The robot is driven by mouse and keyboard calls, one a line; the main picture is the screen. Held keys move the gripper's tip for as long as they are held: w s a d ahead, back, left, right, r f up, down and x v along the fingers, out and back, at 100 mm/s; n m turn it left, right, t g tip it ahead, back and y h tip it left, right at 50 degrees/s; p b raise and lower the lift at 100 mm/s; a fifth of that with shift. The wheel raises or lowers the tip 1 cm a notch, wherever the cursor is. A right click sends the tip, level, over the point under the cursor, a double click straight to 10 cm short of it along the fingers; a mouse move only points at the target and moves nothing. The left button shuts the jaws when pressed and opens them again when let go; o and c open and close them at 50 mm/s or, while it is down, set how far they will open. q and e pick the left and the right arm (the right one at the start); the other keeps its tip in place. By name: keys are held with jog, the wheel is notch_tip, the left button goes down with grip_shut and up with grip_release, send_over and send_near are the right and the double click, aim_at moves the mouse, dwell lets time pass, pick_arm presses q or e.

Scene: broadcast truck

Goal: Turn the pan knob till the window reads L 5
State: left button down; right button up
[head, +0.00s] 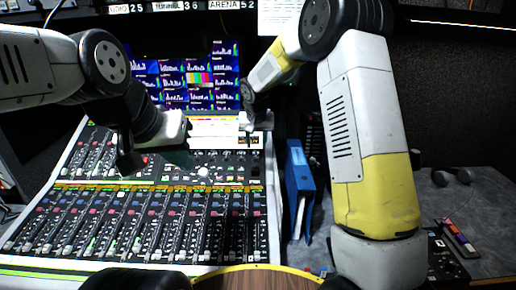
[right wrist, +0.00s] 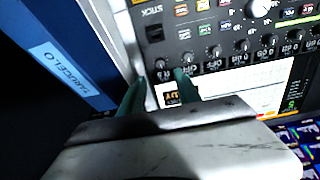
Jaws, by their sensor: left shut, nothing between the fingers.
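The mixing console (head: 150,215) fills the lower left of the head view. My right gripper (head: 248,128) is over the console's upper right, by a white strip display (head: 215,143). In the right wrist view, its two teal fingers (right wrist: 161,86) stand apart, with a small dark knob (right wrist: 162,76) beyond the gap. I cannot tell whether they touch it or whether it is the pan knob. A small black window (right wrist: 184,93) with orange characters is partly hidden by a finger; I cannot read it. My left gripper (head: 181,157) is shut and empty above the console's upper middle.
Several knobs (right wrist: 217,53) line the panel in the right wrist view. A blue binder (head: 300,180) stands right of the console; its blue side (right wrist: 55,60) is close to my right gripper. Monitors (head: 195,80) are behind. A grey desktop (head: 465,205) lies at right.

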aim_at(256, 156)
jog(key=x, duration=0.8)
jog(key=shift+w+a+f, duration=0.1)
grip_shut()
